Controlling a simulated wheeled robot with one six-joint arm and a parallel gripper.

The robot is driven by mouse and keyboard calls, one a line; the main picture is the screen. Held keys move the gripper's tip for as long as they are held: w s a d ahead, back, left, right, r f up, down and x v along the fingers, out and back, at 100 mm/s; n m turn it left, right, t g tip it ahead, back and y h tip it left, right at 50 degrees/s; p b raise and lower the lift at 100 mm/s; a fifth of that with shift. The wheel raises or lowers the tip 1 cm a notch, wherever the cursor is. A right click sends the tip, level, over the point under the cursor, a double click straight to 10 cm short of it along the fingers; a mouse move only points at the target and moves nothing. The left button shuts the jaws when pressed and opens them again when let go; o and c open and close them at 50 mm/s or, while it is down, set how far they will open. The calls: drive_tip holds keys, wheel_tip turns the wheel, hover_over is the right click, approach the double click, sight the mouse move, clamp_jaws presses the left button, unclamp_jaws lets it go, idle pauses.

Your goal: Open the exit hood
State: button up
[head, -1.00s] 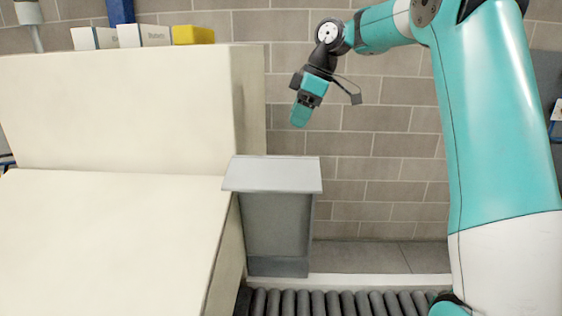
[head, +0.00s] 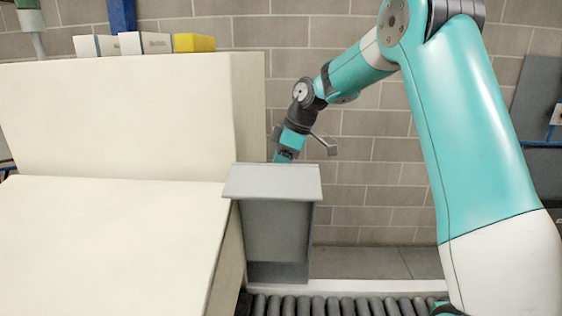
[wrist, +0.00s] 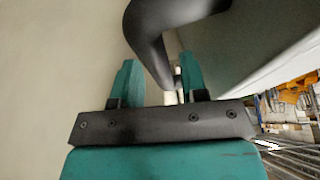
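The exit hood (head: 276,232) is a grey box with a lighter sloped top plate, at the right end of the cream machine above the rollers. It hangs down and looks closed. My gripper (head: 283,157) is at the hood's far side, its tips partly hidden behind the top plate. In the wrist view my gripper (wrist: 160,85) has its two teal fingers apart. A dark curved handle (wrist: 150,45) reaches down between them, nearer the right finger. The fingers are not shut on it; I cannot tell whether they touch it.
The cream machine (head: 110,235) fills the left side, with boxes (head: 145,43) on top. A roller conveyor (head: 330,304) runs out below the hood. A block wall (head: 375,195) stands behind. The space right of the hood is clear up to my arm.

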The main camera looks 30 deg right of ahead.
sight(280, 172)
clamp_jaws()
drive_tip(key=shift+s+a+f+b, duration=0.15)
drive_tip(key=shift+f+b, duration=0.05)
drive_tip(key=shift+b, duration=0.4)
drive_tip(key=shift+t+h, duration=0.3)
drive_tip(key=s+a+b, duration=0.1)
drive_tip(key=s+b, duration=0.1)
drive_tip(key=b, duration=0.1)
drive_tip(key=s+a+b, duration=0.1)
drive_tip(key=s, duration=0.1)
drive_tip(key=shift+a+f+b, duration=0.15)
drive_tip(key=shift+a+b, duration=0.2)
drive_tip(key=shift+b, duration=0.05)
drive_tip(key=shift+o, duration=1.3)
unclamp_jaws()
drive_tip(key=shift+d, duration=0.1)
drive_tip(key=p+v, duration=0.3)
drive_tip(key=v, duration=1.4)
drive_tip(key=shift+r, duration=0.3)
